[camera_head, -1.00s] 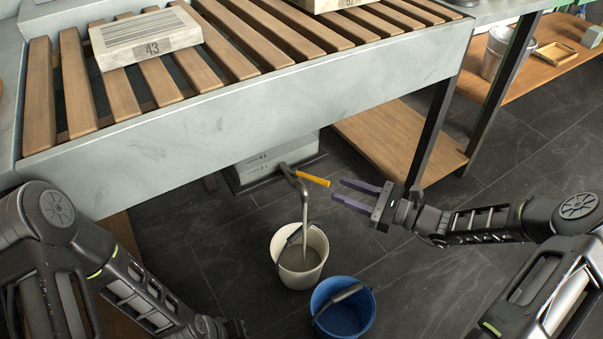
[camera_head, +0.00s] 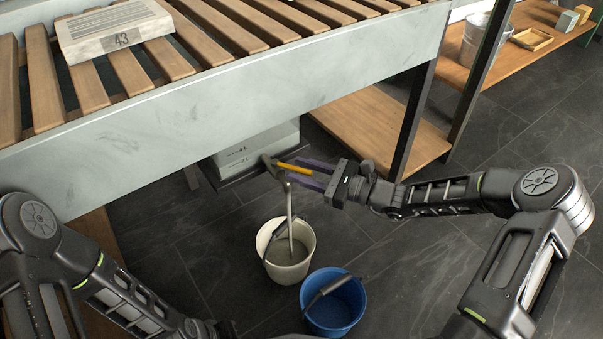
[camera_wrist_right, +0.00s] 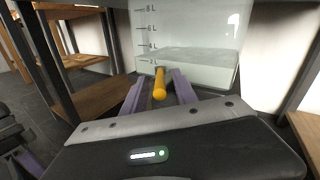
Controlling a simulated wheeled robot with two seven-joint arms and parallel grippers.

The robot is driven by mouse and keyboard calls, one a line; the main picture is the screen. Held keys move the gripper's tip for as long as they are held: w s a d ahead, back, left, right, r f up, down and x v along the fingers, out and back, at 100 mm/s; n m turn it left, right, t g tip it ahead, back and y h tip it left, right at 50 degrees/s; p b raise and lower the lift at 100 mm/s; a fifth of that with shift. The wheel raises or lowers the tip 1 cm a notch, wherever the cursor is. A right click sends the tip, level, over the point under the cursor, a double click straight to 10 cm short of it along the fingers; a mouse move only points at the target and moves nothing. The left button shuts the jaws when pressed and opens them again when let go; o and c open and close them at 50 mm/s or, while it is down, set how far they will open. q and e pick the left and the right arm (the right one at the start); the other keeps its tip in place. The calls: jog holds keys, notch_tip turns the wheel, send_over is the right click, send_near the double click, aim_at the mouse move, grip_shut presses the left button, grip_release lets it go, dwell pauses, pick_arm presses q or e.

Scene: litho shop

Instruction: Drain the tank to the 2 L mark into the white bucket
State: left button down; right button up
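The tank (camera_head: 250,152) sits under the slatted table. In the right wrist view, its marked wall (camera_wrist_right: 190,25) shows liquid with its surface low, near the 2 L mark; the exact level is hard to read. A grey stream runs from the tap spout (camera_head: 289,188) into the white bucket (camera_head: 305,249), which holds grey liquid. The tap's yellow handle (camera_head: 294,167) also shows in the right wrist view (camera_wrist_right: 159,84). My right gripper (camera_head: 292,171) is open, its purple fingers on either side of the handle. My left gripper (camera_head: 225,329) is at the bottom edge, its fingers unclear.
A blue bucket (camera_head: 335,305) stands just right of the white one. The slatted table (camera_head: 225,110) carries a stone block marked 43 (camera_head: 112,27). A wooden shelf (camera_head: 372,130) and dark table legs stand at the right. Dark floor beyond is clear.

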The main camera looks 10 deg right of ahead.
jog(key=shift+c, duration=0.5)
grip_shut()
dwell(1.0)
